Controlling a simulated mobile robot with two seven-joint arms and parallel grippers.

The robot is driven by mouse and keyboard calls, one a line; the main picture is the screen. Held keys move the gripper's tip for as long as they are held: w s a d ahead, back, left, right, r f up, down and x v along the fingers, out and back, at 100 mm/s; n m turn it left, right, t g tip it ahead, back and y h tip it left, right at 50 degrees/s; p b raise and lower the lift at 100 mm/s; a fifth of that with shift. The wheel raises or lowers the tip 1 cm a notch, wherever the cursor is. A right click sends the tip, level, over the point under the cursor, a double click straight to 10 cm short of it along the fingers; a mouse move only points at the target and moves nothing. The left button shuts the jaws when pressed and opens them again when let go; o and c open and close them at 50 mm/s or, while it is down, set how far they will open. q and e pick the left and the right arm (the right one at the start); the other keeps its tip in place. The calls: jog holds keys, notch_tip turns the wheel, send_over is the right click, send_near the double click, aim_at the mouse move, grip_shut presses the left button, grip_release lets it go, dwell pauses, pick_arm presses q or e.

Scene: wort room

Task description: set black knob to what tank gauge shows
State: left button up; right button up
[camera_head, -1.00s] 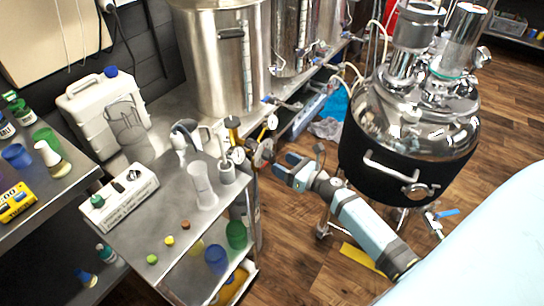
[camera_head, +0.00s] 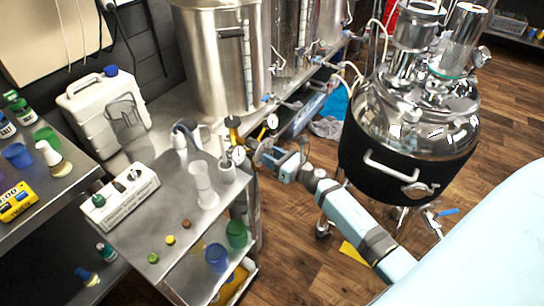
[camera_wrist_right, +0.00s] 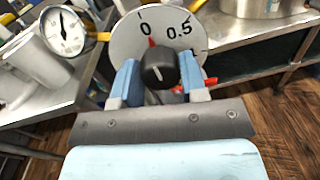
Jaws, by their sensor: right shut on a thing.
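The black knob (camera_wrist_right: 158,66) sits in front of a round grey dial plate marked 0 and 0.5 in the right wrist view. A red mark at the knob's top edge points near the 0. My right gripper (camera_wrist_right: 156,84) is shut on the knob, one blue finger on each side. In the head view my right gripper (camera_head: 268,160) is at the valve group beside the steel table, and the knob is too small to make out. A white gauge (camera_wrist_right: 65,32) with its black needle pointing nearly up shows at left in the wrist view. My left gripper is not in view.
Two small white gauges (camera_head: 272,121) and (camera_head: 238,155) stand close to the right gripper. A steel cart (camera_head: 150,232) with clear cylinders is to its left. The black-jacketed tank (camera_head: 400,165) stands to its right. Wooden floor is open below.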

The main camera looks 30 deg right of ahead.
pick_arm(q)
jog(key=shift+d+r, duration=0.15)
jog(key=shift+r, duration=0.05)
pick_arm(e)
jog(key=shift+m, duration=0.3)
